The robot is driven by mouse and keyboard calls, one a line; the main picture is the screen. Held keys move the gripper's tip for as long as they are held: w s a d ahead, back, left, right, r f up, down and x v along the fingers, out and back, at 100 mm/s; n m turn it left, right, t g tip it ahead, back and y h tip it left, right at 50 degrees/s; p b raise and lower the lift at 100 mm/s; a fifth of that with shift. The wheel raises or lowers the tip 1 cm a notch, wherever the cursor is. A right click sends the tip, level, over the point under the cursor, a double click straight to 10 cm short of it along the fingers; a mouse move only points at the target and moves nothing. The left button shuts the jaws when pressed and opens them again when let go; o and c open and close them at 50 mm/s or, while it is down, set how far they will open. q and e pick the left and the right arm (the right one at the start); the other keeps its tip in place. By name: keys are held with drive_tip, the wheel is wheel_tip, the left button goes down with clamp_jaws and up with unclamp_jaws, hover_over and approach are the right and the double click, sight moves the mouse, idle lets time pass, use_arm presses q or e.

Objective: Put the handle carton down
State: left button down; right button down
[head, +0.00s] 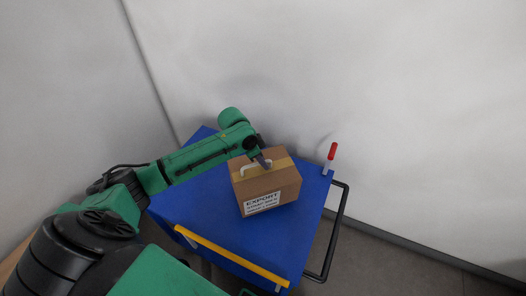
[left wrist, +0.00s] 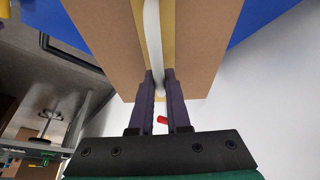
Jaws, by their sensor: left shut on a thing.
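The handle carton (head: 267,183) is a brown box with a yellow tape strip, a white handle on top and a white EXPORT label on its front. In the head view it is at the middle of the blue cart top (head: 220,232); I cannot tell whether it touches the surface. My left gripper (head: 264,163) is at the carton's top, shut on the white handle. In the left wrist view the two dark fingers (left wrist: 159,84) close on the white handle strip, with the brown carton (left wrist: 205,40) behind them. My right gripper is not in view.
A red and white marker-like object (head: 331,156) stands at the cart's back right corner. A black push handle (head: 334,232) is on the cart's right side, and a yellow strip (head: 230,256) runs along the front edge. Pale walls close off the back. Blue surface is free in front of the carton.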

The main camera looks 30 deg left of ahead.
sight(263, 170)
use_arm(q)
wheel_tip(263, 170, down, 4)
drive_tip(key=shift+r, duration=0.1)
drive_tip(key=c, duration=0.9)
unclamp_jaws()
drive_tip(key=shift+s, duration=0.15)
drive_tip(key=v, duration=1.2)
